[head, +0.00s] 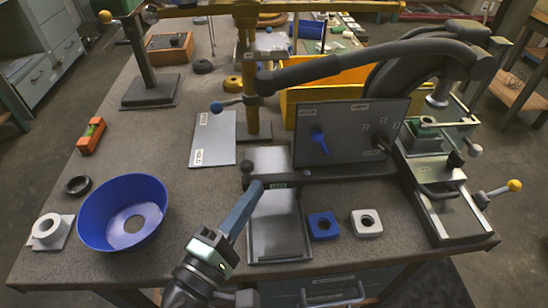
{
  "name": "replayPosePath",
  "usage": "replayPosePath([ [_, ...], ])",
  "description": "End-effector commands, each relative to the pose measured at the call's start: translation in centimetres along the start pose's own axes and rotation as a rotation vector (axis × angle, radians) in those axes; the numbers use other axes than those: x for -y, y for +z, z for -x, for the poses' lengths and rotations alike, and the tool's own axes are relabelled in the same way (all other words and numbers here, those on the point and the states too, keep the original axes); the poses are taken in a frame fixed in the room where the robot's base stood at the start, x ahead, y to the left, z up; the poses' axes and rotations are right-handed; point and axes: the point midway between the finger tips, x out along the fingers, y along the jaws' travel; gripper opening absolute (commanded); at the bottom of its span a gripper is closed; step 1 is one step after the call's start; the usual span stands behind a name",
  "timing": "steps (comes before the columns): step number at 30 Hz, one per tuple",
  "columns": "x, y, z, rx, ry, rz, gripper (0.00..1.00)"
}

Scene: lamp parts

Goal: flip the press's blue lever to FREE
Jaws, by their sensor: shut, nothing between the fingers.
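A lever with a blue ball knob (216,107) sticks out to the left from the yellow column (249,80) of what looks like the press. A pale upright plate (214,140) beside the column has one small label near its top and one near its bottom. The lower one seems to read HOLD; the upper is too small to read. The knob is level with the plate's top edge, nearer the upper label. My gripper (256,187) is shut and empty, in front of and below the lever, apart from it.
A dark panel (348,150) with a blue handle (320,142) stands right of the column. A blue bowl (122,212), a blue square part (323,226) and a white square part (366,223) lie near the front. A yellow bin (300,95) is behind.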

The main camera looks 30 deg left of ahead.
Motion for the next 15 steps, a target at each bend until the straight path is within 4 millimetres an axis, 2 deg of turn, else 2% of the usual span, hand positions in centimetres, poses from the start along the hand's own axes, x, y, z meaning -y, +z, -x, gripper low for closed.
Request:
replayPosePath([
  [14, -0.3, 0.1, -9.6, 0.003, 0.002, -0.002, 0.00],
  [15, -0.3, 0.8, -10.0, 0.004, 0.000, -0.001, 0.00],
])
